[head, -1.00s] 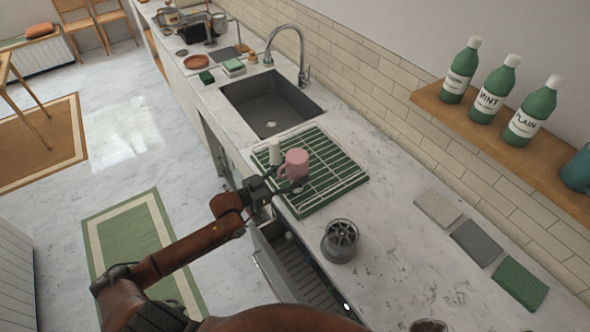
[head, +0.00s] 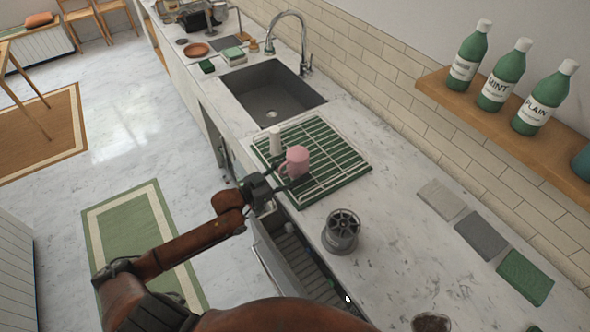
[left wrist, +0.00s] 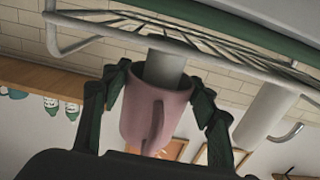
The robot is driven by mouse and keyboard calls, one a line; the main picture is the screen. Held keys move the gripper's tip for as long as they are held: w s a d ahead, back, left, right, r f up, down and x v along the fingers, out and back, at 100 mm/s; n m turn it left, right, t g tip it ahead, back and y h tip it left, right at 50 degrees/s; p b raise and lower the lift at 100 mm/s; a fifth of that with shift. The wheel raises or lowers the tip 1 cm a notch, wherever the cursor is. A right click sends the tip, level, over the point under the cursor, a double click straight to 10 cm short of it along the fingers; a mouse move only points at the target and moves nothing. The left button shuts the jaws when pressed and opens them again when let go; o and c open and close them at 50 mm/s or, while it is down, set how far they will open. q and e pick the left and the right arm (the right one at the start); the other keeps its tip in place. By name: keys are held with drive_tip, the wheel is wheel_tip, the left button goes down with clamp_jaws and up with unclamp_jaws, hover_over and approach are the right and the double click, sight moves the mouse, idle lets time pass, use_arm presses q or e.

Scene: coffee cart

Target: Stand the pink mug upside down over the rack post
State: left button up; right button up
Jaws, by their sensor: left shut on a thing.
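The pink mug (head: 297,161) is upside down above the near part of the green rack (head: 345,178). My left gripper (head: 283,186) is shut on it, with a dark finger on each side of the mug in the left wrist view (left wrist: 158,85). In that view the rack is at the top, and a grey-white rack post (left wrist: 166,68) runs from it into the mug's (left wrist: 152,118) mouth. The post's end is hidden inside. The mug's handle faces the wrist camera. A second white post (head: 274,141) stands bare beside the mug. My right gripper is not in view.
The sink (head: 272,98) lies beyond the rack. A grey metal round part (head: 341,230) stands on the counter in front of the rack, near an open drawer (head: 290,262). Cloths lie at the right, below a shelf with green bottles (head: 541,100).

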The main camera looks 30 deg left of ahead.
use_arm(q)
drive_tip(key=shift+f, duration=0.15)
drive_tip(key=o, duration=1.3)
drive_tip(key=shift+o, duration=0.9)
drive_tip(key=shift+f, duration=0.1)
drive_tip(key=v, duration=1.2)
drive_tip(key=shift+a, duration=0.1)
